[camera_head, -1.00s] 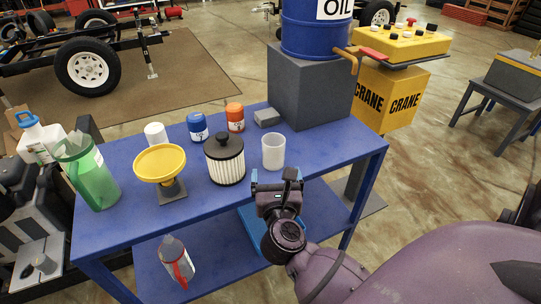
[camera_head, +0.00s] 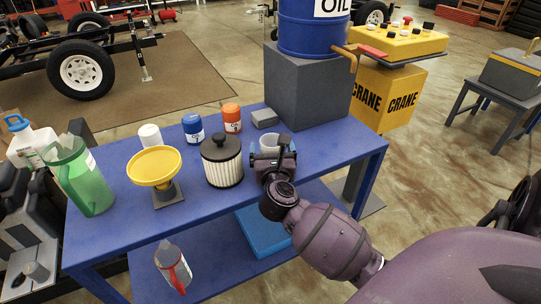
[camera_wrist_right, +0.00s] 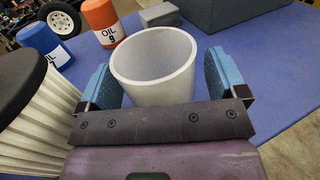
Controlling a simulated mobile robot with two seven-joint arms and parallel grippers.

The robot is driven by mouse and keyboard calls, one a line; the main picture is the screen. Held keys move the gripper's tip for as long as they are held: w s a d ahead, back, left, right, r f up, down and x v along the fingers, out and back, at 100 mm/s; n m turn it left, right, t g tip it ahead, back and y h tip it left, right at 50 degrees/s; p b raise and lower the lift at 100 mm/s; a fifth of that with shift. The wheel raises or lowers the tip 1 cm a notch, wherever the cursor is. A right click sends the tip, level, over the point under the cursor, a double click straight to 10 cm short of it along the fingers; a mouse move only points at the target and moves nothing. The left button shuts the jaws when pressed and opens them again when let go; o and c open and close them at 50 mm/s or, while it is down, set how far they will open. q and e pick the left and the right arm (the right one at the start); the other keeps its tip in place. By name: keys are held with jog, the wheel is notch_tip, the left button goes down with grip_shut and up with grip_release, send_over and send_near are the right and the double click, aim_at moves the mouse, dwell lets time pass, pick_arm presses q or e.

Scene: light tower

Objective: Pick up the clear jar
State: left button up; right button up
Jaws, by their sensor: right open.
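The clear jar (camera_head: 270,142) is a translucent, whitish open-topped cup standing upright on the blue table, right of the striped filter canister. In the right wrist view the jar (camera_wrist_right: 154,67) stands between the two blue finger pads of my right gripper (camera_wrist_right: 158,85). The gripper is open, with a finger on each side of the jar; a gap shows at the right pad, and I cannot tell whether the left pad touches. In the head view my right gripper (camera_head: 273,160) covers the jar's lower part. My left gripper is not in view.
The filter canister (camera_head: 222,160) with a black lid stands close left of the gripper. Orange (camera_head: 231,118) and blue (camera_head: 193,128) oil cans and a grey block (camera_head: 264,117) are behind. A large grey box (camera_head: 308,90) bears the oil drum. The right end of the table (camera_head: 350,150) is clear.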

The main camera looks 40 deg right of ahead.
jog(key=shift+c, duration=0.3)
jog(key=c, duration=1)
jog(key=shift+o, duration=0.2)
jog(key=shift+r, duration=0.1)
